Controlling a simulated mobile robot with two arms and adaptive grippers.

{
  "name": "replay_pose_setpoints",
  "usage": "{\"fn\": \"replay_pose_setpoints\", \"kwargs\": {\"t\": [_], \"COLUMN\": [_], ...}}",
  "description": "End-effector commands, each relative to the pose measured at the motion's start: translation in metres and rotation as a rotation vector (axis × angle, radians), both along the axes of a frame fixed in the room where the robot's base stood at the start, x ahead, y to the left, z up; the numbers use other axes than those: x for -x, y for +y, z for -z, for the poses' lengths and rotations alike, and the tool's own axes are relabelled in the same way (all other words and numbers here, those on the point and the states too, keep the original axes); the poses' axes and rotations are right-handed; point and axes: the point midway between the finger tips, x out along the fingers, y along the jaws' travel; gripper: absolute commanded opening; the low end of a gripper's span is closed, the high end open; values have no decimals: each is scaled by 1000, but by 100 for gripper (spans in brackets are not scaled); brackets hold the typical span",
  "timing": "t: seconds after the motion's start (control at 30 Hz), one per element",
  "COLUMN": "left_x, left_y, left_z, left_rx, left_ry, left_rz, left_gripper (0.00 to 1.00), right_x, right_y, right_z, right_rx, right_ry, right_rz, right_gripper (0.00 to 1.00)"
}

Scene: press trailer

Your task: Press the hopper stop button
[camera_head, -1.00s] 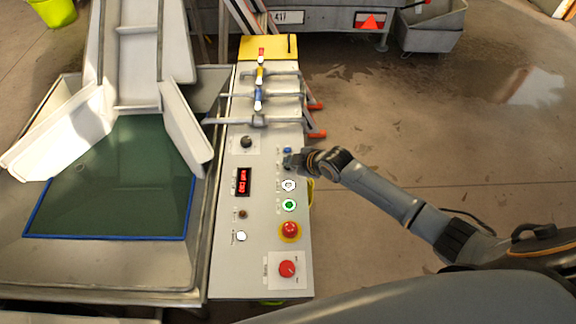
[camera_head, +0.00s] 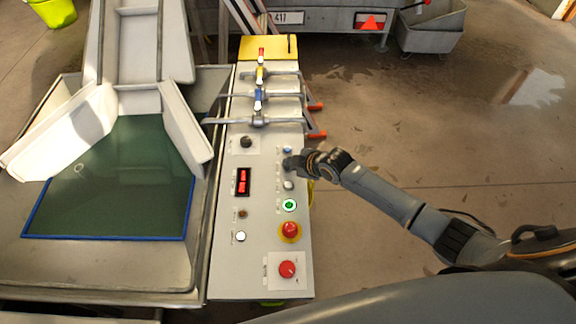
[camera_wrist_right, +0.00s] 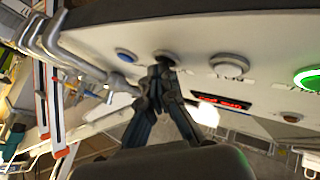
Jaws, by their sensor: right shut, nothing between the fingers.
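The grey control panel (camera_head: 262,200) carries a column of buttons along its right side. A blue button (camera_head: 287,150) is at the top, then a dark button (camera_wrist_right: 165,56), a white button (camera_head: 289,185) and a lit green button (camera_head: 289,205). Their labels are too small to read, so I cannot tell which is the hopper stop. My right gripper (camera_head: 291,163) is shut and empty, its tips at the dark button between the blue and white ones. In the right wrist view the fingertips (camera_wrist_right: 160,73) overlap its lower edge; I cannot tell whether they touch. My left gripper is out of view.
A red mushroom button (camera_head: 290,229) and a red rotary switch (camera_head: 287,269) sit lower on the panel. Valve levers (camera_head: 259,96) stand at its far end. A hopper tray (camera_head: 115,185) lies to the left. Open floor is on the right.

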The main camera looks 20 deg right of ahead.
Motion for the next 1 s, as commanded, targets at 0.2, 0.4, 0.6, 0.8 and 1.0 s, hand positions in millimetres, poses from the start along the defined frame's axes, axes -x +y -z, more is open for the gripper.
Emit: {"fn": "replay_pose_setpoints", "kwargs": {"t": [0.2, 0.4, 0.6, 0.8, 1.0], "left_x": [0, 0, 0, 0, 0], "left_y": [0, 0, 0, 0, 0], "left_z": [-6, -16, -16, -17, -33], "left_rx": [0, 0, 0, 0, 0], "left_ry": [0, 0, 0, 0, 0], "left_rz": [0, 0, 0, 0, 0], "left_gripper": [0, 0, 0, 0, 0], "right_x": [1, 1, 1, 0, 0], "right_y": [-1, -1, -1, 0, -1], "right_z": [-5, -15, -15, -17, -34], "right_rx": [2, 1, 1, 1, 1], "right_ry": [3, 3, 1, 1, 0], "right_rz": [1, 0, 0, 0, 0], "right_gripper": [0, 0, 0, 0, 0]}}
